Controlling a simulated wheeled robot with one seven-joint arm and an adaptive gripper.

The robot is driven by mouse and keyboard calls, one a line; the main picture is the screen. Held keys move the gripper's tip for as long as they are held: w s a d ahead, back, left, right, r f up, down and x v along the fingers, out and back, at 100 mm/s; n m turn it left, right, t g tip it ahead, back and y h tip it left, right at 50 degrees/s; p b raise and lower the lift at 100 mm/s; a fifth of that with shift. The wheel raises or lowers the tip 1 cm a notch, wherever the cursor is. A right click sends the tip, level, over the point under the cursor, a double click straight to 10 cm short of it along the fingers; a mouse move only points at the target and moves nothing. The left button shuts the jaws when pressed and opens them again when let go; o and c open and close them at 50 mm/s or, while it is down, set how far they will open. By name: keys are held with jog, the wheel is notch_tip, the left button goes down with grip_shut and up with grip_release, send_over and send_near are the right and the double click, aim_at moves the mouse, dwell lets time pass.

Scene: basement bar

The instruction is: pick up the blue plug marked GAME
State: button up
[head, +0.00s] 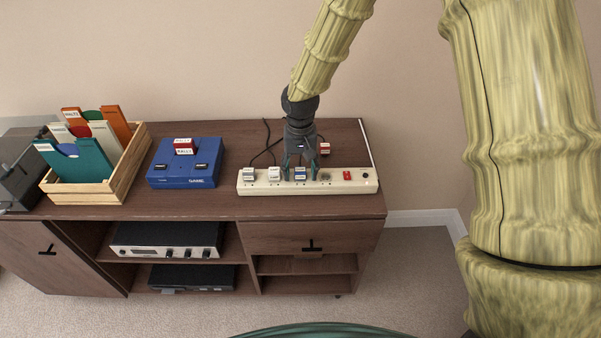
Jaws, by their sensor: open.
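The power strip (308,186) is long and cream and lies along the front right of the cabinet top. A small plug with blue on it (300,174) sits in the strip; its marking is too small to read. My gripper (300,164) points down over the strip at this plug. Its fingers are open, one to each side of the plug's far part, and hide some of what lies behind. I cannot tell whether they touch it.
Two pale plugs (249,174) (274,174) sit left of the blue one. A red switch (347,175) is at right. A red-and-white plug (325,148) lies behind.

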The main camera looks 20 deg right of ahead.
jog(key=shift+f, duration=0.15)
jog(key=c, duration=1.1)
